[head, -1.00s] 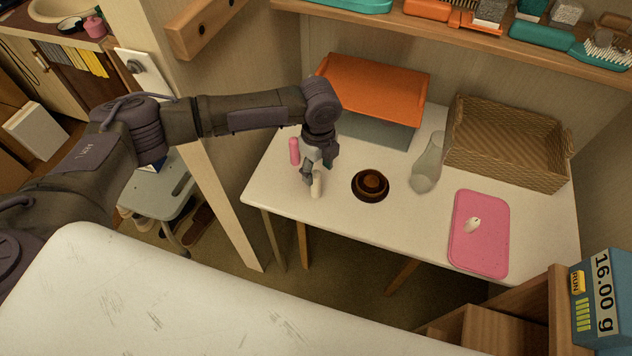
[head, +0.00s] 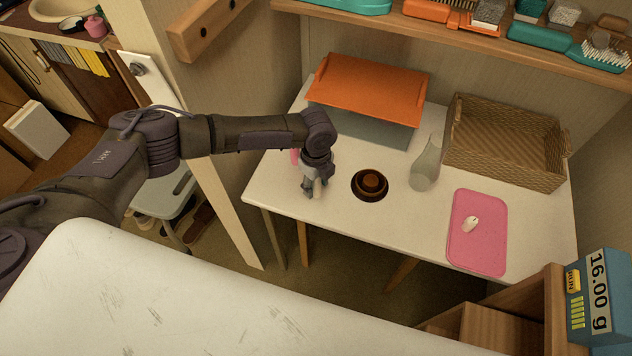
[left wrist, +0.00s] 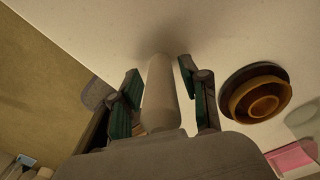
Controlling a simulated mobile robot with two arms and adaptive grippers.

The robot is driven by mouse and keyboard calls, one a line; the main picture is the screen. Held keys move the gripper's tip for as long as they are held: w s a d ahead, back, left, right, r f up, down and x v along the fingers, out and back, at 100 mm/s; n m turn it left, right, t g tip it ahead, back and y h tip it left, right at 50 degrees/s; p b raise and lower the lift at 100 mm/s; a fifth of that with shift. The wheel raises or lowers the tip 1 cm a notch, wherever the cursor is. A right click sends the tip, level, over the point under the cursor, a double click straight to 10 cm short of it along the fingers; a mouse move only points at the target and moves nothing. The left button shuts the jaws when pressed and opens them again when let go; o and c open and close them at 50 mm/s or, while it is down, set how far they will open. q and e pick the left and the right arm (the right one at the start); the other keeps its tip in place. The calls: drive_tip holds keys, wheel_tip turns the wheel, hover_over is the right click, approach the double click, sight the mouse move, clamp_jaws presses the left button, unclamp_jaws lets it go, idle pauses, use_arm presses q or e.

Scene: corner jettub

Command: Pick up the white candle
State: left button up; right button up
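The white candle (head: 318,189) stands near the left front part of the white table, partly hidden by my left gripper. My left gripper (head: 313,187) is down at the candle, reaching from above. In the left wrist view, the pale candle (left wrist: 160,95) is between the two green-padded fingers of the gripper (left wrist: 160,85). The fingers are spread on either side of it, with narrow gaps showing near the tips. My right gripper is not in view.
A pink cylinder (head: 294,157) is just behind my left gripper, mostly hidden. A brown round bowl (head: 370,185) and a glass vase (head: 425,165) stand to the right. An orange tray (head: 370,95), a wicker basket (head: 508,140) and a pink mat (head: 478,250) take up more table.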

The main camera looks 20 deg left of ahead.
use_arm(q)
clamp_jaws()
drive_tip(key=shift+r, duration=0.15)
